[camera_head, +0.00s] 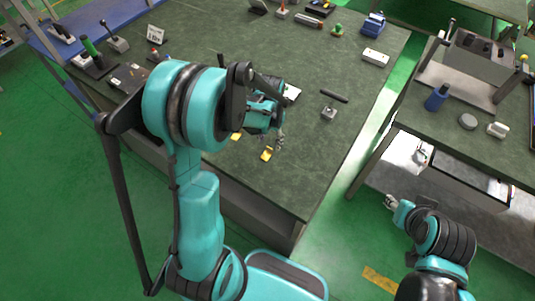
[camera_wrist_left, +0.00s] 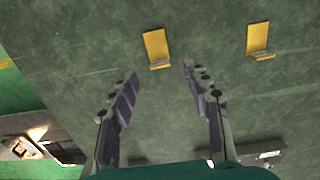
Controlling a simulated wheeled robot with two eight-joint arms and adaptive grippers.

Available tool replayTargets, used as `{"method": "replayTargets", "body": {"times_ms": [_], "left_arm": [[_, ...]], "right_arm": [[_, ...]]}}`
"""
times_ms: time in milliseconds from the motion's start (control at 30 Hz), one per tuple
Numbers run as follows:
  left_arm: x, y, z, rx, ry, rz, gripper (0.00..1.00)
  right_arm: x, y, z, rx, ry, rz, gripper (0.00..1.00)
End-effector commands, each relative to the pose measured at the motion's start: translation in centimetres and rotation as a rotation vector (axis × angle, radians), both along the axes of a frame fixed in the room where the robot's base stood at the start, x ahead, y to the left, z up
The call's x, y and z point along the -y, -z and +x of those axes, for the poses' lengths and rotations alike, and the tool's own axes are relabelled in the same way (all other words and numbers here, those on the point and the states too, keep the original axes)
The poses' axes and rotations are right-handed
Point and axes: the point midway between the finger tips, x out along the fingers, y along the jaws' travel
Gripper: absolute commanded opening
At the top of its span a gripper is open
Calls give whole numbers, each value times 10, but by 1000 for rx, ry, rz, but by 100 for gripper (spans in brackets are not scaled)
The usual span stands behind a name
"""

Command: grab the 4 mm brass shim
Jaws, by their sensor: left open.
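Two small yellow, brass-like pieces lie on the dark green table top (camera_head: 310,170). In the head view one piece (camera_head: 266,154) is just below my left gripper (camera_head: 279,142), and the other (camera_head: 236,136) is partly hidden by my arm. In the left wrist view one piece (camera_wrist_left: 156,48) lies beyond and between the fingertips of the open left gripper (camera_wrist_left: 160,68). The other piece (camera_wrist_left: 258,40) lies to the right. No thickness marking is readable, so I cannot tell which is 4 mm. My right gripper (camera_head: 390,202) hangs over the floor, its fingers too small to judge.
A grey block (camera_head: 328,113) and a black bar (camera_head: 335,96) lie to the right of the left gripper. A white box (camera_head: 375,57) and a blue item (camera_head: 373,24) stand farther back. A second table (camera_head: 480,130) stands right. The table's front right is clear.

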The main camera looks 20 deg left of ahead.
Motion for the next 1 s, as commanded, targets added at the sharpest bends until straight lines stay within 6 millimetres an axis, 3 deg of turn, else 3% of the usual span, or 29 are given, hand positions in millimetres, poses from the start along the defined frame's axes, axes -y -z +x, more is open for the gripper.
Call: {"method": "replayTargets", "body": {"times_ms": [233,467,500,667,700,1000], "left_arm": [[0,40,1,1,0,0,48],[0,42,0,1,0,0,48],[0,42,0,1,0,0,46],[0,42,0,1,0,0,3],[0,42,0,1,0,0,0],[0,41,0,1,0,0,0]], "right_arm": [[0,17,0,0,0,0,40],[0,16,0,0,0,0,40],[0,16,0,0,0,0,40],[0,16,0,0,0,0,40],[0,16,0,0,0,0,40],[0,16,0,0,0,0,40]]}}
